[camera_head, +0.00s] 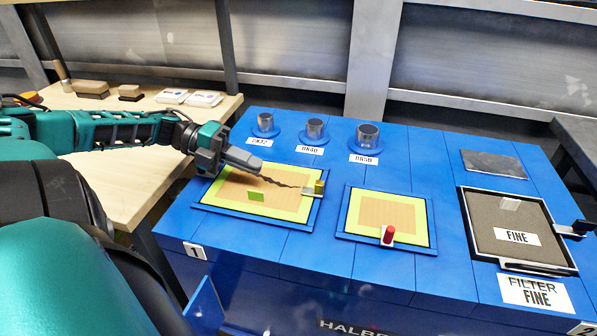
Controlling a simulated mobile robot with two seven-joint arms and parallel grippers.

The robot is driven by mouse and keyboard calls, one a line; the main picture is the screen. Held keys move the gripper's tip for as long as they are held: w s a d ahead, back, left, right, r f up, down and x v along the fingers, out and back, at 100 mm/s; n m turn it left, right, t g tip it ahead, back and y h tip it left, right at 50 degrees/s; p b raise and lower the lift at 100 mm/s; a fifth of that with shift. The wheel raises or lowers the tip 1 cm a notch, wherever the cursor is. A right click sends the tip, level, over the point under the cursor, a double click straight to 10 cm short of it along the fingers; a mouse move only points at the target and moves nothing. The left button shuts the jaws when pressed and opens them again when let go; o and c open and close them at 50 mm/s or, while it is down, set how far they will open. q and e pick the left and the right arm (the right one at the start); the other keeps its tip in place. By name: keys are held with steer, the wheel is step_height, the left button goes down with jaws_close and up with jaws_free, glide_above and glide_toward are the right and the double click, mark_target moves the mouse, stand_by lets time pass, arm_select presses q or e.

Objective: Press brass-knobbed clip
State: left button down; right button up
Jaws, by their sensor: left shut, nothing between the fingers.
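The brass-knobbed clip (319,187) sits at the right edge of the left framed panel (215,194), which has a yellow-green border and a tan middle. Its small brass-yellow knob stands up from a pale metal plate. My left gripper (258,165) is shut and empty above the upper left part of this panel, to the left of the clip and apart from it. A thin dark wavy line runs across the panel from below the fingers toward the clip; I cannot tell whether it is a shadow or a mark. My right gripper is not in view.
A red-knobbed clip (388,234) is on the middle panel's front edge. A black-knobbed clip (582,228) is by the filter tray labelled FINE (468,225). Several round ports, including DN40 (315,130), stand behind. A wooden table (125,190) with small blocks is at left.

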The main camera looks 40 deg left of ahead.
arm_select(q)
steer(key=b, duration=0.3)
glide_toward(317, 183)
steer(key=f, duration=0.3)
steer(key=shift+w+d, duration=0.25)
steer(key=shift+d, duration=0.1)
steer(key=w+d+b, duration=0.2)
steer(key=d, duration=0.1)
steer(key=shift+d, duration=0.15)
steer(key=shift+w+d+r, duration=0.15)
steer(key=shift+w+d, duration=0.05)
steer(key=shift+d, duration=0.3)
steer(key=shift+d, duration=0.1)
steer(key=shift+w+d+b, duration=0.15)
steer(key=shift+d+b, duration=0.05)
steer(key=shift+b, duration=0.1)
steer(key=shift+w+d, duration=0.3)
steer(key=shift+d, duration=0.25)
steer(key=shift+w+d, duration=0.35)
steer(key=shift+d, duration=0.25)
steer(key=shift+s, duration=0.1)
